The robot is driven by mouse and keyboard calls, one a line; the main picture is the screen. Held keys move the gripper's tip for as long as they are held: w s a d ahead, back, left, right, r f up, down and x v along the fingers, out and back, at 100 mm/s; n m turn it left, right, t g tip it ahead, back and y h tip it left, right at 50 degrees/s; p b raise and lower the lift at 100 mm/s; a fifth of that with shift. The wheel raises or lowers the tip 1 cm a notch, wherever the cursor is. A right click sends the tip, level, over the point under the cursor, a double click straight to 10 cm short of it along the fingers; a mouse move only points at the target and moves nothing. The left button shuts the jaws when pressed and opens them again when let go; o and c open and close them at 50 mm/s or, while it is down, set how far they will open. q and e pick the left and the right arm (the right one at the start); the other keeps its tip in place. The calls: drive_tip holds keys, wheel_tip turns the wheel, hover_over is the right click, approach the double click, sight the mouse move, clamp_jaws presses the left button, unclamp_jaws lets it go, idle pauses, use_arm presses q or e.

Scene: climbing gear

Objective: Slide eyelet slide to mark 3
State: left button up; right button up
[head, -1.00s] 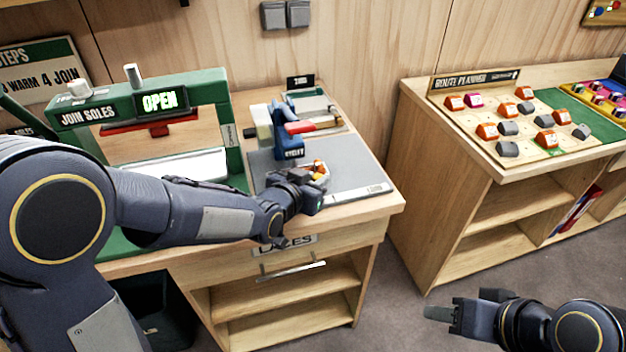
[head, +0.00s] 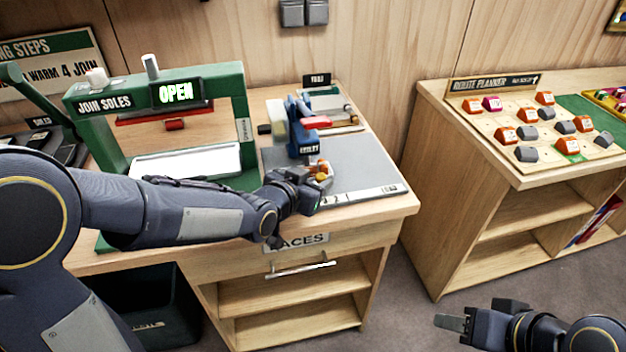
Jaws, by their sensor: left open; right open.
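The blue eyelet press (head: 305,140) with a red lever (head: 316,122) stands at the back of a grey mat (head: 362,158) on the bench. A small orange piece (head: 321,168) lies at the mat's left front, partly hidden by my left gripper. I cannot make out which part is the slide. My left gripper (head: 318,190) is open beside the orange piece, its fingers largely hidden. My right gripper (head: 458,322) is open and empty over the floor.
The green sole-joining press (head: 85,135), reading OPEN, stands left of the mat. A drawer with a handle (head: 300,268) is below the bench front. The route planner table (head: 500,160) with several small blocks stands right, across a floor gap.

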use_arm(q)
drive_tip(key=p+v, duration=0.1)
drive_tip(key=v, duration=0.6)
drive_tip(key=shift+r, duration=0.1)
drive_tip(key=shift+s+a, duration=0.2)
drive_tip(key=shift+s, duration=0.1)
drive_tip(key=s+a+n+g+p, duration=0.1)
drive_tip(key=s+a+n+g, duration=0.1)
drive_tip(key=s+a, duration=0.2)
drive_tip(key=s+a+r+n+g+y+p, duration=0.1)
drive_tip(key=s+a, duration=0.3)
drive_tip(key=s, duration=0.6)
drive_tip(key=s+a+r+n+g+y+p, duration=0.1)
drive_tip(key=s+a+n+g+p, duration=0.2)
drive_tip(key=s, duration=0.5)
drive_tip(key=shift+a+n, duration=0.5)
drive_tip(key=shift+a, duration=0.55)
